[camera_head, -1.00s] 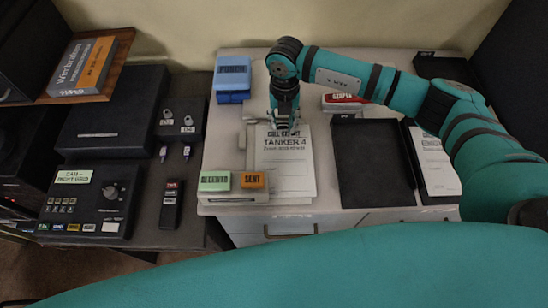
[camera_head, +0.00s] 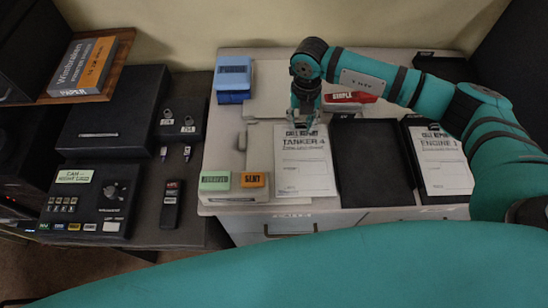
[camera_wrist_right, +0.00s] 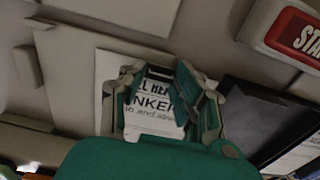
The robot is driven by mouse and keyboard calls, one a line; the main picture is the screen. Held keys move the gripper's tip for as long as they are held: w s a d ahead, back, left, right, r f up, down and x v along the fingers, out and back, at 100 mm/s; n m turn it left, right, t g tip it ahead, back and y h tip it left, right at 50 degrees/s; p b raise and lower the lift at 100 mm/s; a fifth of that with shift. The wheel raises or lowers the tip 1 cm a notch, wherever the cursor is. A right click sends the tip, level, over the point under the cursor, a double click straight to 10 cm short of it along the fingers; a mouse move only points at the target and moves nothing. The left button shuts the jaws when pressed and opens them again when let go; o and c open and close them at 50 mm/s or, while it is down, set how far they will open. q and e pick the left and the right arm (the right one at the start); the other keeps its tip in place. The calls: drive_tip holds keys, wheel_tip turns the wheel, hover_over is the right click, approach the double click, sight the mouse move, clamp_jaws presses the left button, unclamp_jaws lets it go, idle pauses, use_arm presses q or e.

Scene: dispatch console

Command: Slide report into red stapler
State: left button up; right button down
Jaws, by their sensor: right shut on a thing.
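The white call report marked TANKER 4 (camera_head: 305,172) lies over the pale desk, left of a black tray; it also shows in the wrist view (camera_wrist_right: 150,108). My right gripper (camera_head: 304,122) is shut on the report's top edge, its fingers pointing down; the fingers (camera_wrist_right: 165,100) frame the printed heading in the wrist view. The red stapler (camera_head: 350,98) stands behind and to the right of the gripper, partly behind my arm. It shows at the top right of the wrist view (camera_wrist_right: 297,35). The report is apart from the stapler. My left gripper is out of view.
An empty black tray (camera_head: 372,170) sits just right of the report, and another tray holds an ENGINE report (camera_head: 441,165). Green (camera_head: 215,181) and orange (camera_head: 254,180) blocks stand front left. A blue box (camera_head: 233,78) is at the back left. A dark console (camera_head: 100,200) stands left.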

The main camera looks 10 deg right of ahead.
drive_tip(key=shift+d, duration=0.2)
drive_tip(key=shift+r, duration=0.15)
drive_tip(key=shift+r+p, duration=2.3)
drive_tip(key=shift+r, duration=1.35)
